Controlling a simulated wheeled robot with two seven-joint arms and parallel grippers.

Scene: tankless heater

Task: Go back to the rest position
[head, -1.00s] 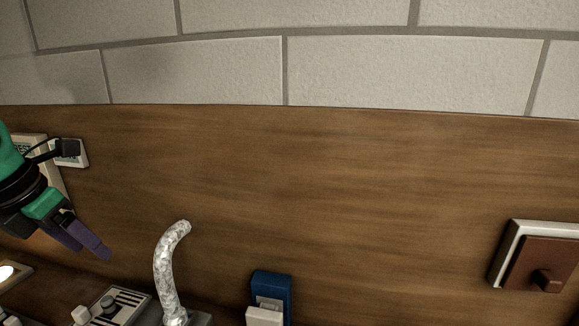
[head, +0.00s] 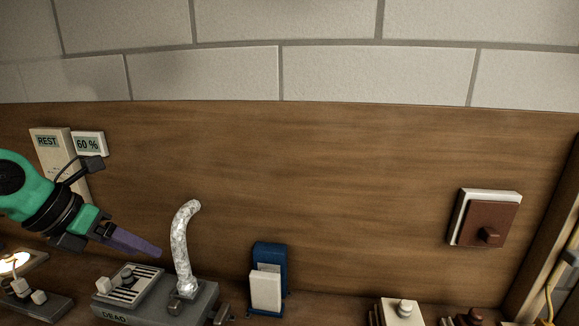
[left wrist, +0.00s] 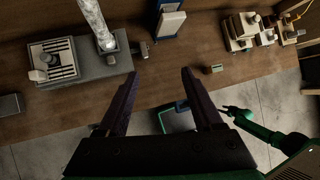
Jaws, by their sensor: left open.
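My left gripper (head: 140,245) is in the lower left of the head view, in front of the wooden back wall, with its purple fingers pointing right and down. In the left wrist view its two fingers (left wrist: 158,74) are spread wide with nothing between them, above the bench's front area. A green arm of mine shows at the lower right of the left wrist view, with a dark gripper (left wrist: 235,112) at its end; it is too small to tell its jaws. A panel reading REST (head: 47,141) is on the wall behind my left arm.
A grey unit marked DEAD (head: 115,316) carries a silver flexible pipe (head: 182,245). A blue holder (head: 269,255) stands beside it. A display reads 60 % (head: 88,144). A brown wall switch (head: 485,220) is at right. Small blocks (head: 402,310) stand lower right.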

